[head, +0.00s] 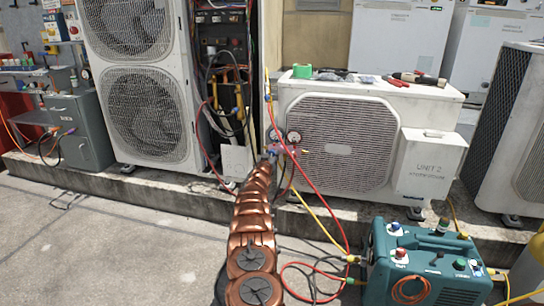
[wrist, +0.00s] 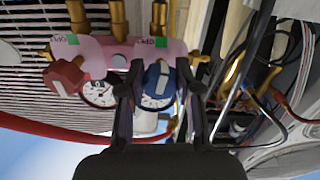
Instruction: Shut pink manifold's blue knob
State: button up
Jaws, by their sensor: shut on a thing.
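The pink manifold (wrist: 120,50) spans the upper part of the wrist view, with brass fittings above it and green labels on its body. Its blue knob (wrist: 158,78) sits between the two fingers of my gripper (wrist: 160,92), which is shut on it. A white mark shows on the blue knob's face. The manifold's red knob (wrist: 66,80) is to the left, outside the fingers. In the head view the manifold (head: 279,134) is small, in front of the UNIT 2 condenser, and my arm partly hides it.
A white gauge (wrist: 98,93) sits close beside the left finger. Red, yellow and dark hoses hang around the manifold. The condenser (head: 335,140) stands right behind it. A teal machine (head: 425,262) stands at the lower right. Open concrete lies at the left.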

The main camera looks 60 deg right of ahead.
grip_shut()
